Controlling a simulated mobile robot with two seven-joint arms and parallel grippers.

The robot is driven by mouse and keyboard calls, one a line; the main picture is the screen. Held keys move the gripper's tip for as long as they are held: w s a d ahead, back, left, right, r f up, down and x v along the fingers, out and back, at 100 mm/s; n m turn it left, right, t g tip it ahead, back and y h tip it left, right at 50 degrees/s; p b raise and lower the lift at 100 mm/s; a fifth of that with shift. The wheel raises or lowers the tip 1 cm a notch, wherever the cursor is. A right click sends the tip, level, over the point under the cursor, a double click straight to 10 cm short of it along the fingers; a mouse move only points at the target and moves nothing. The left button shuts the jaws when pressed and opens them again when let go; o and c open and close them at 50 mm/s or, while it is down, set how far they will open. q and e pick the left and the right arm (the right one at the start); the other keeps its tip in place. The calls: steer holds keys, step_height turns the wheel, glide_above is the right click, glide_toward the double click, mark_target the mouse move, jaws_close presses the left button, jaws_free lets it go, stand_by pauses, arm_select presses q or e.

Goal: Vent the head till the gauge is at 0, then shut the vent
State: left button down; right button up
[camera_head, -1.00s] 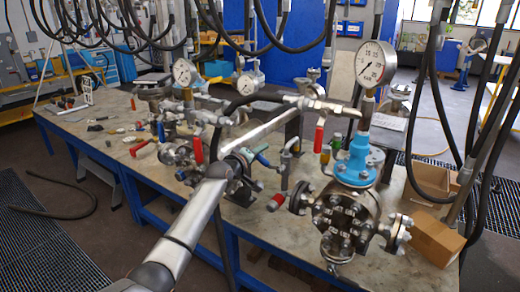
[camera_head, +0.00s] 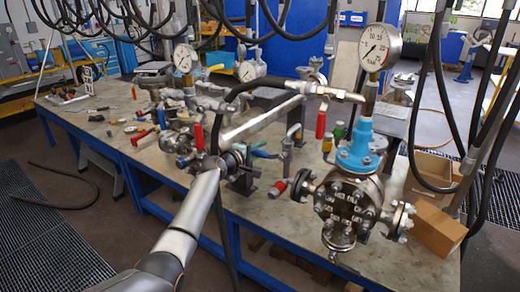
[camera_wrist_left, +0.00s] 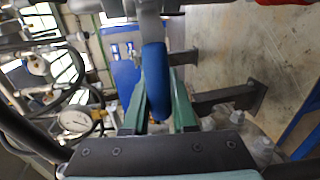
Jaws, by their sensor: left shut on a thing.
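The large round gauge (camera_head: 379,47) stands on the blue-necked flanged vessel (camera_head: 350,205) at the right in the head view. Its needle is too small to read surely. My left gripper (camera_wrist_left: 158,108) has two green fingers, shut around a blue handle (camera_wrist_left: 154,75) in the left wrist view. The handle runs up between the fingers to a grey fitting. In the head view my left arm reaches the pipework left of the vessel, and its own wrist partly hides the grip. A red-handled valve (camera_head: 321,124) sits on the line beside the gauge. My right gripper is out of view.
Two smaller gauges (camera_head: 184,58) (camera_head: 250,70) stand farther back among pipes. Black hoses hang across the top and right. Cardboard boxes (camera_head: 440,235) lie right of the vessel. Loose parts lie on the left of the bench (camera_head: 75,125). A dark bracket (camera_wrist_left: 230,98) sits close to the fingers.

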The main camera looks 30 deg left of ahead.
arm_select(q)
steer(key=shift+f, duration=0.1)
steer(key=c, duration=0.7)
jaws_free()
steer(key=shift+s, duration=0.1)
steer(key=p+v, duration=0.1)
steer(key=v, duration=1.1)
steer(key=shift+s+p, duration=0.15)
steer(key=shift+p, duration=0.15)
